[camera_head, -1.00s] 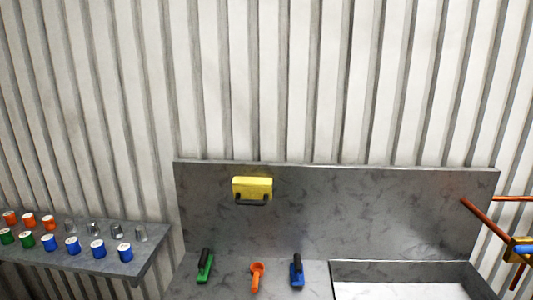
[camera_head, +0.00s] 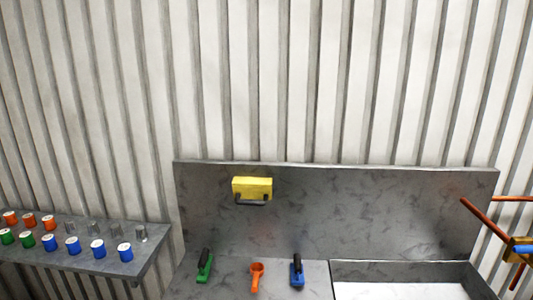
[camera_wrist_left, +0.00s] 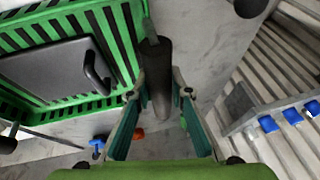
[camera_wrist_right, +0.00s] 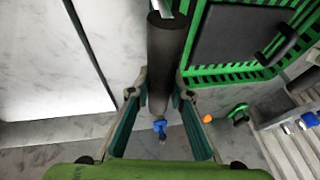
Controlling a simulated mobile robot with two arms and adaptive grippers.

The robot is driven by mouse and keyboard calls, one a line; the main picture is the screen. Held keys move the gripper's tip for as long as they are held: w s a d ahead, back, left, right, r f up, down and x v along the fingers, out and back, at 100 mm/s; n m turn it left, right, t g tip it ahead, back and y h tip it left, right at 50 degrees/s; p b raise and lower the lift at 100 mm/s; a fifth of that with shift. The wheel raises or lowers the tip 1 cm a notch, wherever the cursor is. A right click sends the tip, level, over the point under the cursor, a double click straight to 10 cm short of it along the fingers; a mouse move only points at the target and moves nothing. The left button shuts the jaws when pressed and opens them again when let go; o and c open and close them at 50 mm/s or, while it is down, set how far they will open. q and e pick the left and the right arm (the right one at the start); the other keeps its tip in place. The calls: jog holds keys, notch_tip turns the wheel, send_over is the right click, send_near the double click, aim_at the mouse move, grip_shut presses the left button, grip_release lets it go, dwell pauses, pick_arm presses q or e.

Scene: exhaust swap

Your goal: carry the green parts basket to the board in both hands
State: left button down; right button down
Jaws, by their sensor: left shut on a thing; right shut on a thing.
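The green parts basket (camera_wrist_left: 122,45) fills the upper left of the left wrist view. It also shows at the upper right of the right wrist view (camera_wrist_right: 198,76). A dark grey part with a handle (camera_wrist_left: 55,68) lies in it. My left gripper (camera_wrist_left: 160,95) is shut on a dark cylindrical handle (camera_wrist_left: 158,75) at the basket's side. My right gripper (camera_wrist_right: 159,98) is shut on a like handle (camera_wrist_right: 166,50) at the opposite side. The head view shows neither the basket nor my grippers. A grey back board (camera_head: 350,210) stands upright behind the bench.
A shelf (camera_head: 125,268) at the left holds several orange, green, blue and grey cups. Green (camera_head: 204,266), orange (camera_head: 256,277) and blue (camera_head: 297,271) tools stand on the bench beside a grey tray (camera_head: 400,268). A yellow block (camera_head: 252,188) hangs on the board. Copper-coloured bars (camera_head: 484,218) stick out at the right.

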pick_arm(q)
jog(key=shift+f, duration=0.1)
pick_arm(e)
jog(key=shift+f, duration=0.1)
pick_arm(q)
jog(key=c, duration=1.8)
grip_release()
pick_arm(e)
jog(key=shift+s+f, duration=0.1)
pick_arm(q)
jog(key=shift+o, duration=0.2)
jog(key=shift+f, duration=0.1)
pick_arm(e)
jog(key=c, duration=1.8)
grip_release()
jog(key=shift+o, duration=0.2)
pick_arm(q)
jog(key=o, duration=0.5)
pick_arm(e)
jog(key=o, duration=0.5)
jog(key=shift+c, duration=0.2)
pick_arm(q)
notch_tip(320, 180, up, 11)
jog(key=p, duration=1.1)
pick_arm(e)
notch_tip(320, 180, up, 11)
jog(key=shift+r, duration=0.15)
